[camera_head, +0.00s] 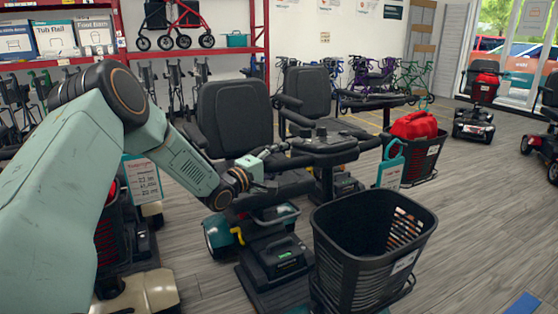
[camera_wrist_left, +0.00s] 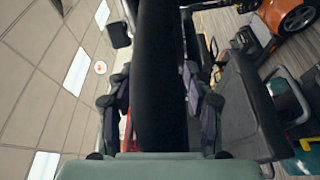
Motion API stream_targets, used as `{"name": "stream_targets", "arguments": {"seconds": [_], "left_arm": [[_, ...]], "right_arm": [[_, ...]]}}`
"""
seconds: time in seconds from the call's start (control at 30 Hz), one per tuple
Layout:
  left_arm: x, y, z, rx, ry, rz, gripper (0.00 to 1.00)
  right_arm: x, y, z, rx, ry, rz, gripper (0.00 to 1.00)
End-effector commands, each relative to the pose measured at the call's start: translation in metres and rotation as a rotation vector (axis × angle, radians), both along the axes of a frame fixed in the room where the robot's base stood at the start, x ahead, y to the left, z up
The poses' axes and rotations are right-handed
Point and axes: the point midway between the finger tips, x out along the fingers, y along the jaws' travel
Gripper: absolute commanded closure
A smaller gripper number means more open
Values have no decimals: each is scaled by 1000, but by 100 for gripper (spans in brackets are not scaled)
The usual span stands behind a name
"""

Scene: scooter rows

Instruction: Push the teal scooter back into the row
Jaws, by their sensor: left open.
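The teal scooter (camera_head: 217,236) stands in the middle of the head view, with a black seat (camera_head: 235,118), teal body panels and a black front basket (camera_head: 372,262). My left gripper (camera_head: 266,160) is at its handlebar (camera_head: 325,141), in front of the seat. In the left wrist view, the fingers of my left gripper (camera_wrist_left: 160,95) are apart on both sides of a thick dark bar (camera_wrist_left: 160,50). I cannot tell whether they touch it. My arm hides part of the scooter's left side. My right gripper is out of view.
Another scooter with a black seat (camera_head: 308,92) stands close behind, with a red bag (camera_head: 413,125) in its basket. A red-trimmed scooter (camera_head: 112,240) is at the left, partly behind my arm. Shelves (camera_head: 190,54) line the back.

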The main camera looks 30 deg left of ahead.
Motion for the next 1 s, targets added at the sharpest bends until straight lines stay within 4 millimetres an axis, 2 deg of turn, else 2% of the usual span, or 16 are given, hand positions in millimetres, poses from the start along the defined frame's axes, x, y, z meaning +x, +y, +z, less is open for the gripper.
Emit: {"name": "stream_targets", "arguments": {"seconds": [0.23,0.6,0.8,1.0], "left_arm": [[-7,3,1,-3,-2,3,49],[-53,9,-1,-7,-3,4,49],[-68,11,-3,-3,0,3,49],[-74,10,-3,-2,0,0,49]], "right_arm": [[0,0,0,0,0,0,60],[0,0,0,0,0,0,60],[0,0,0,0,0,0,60],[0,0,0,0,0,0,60]]}}
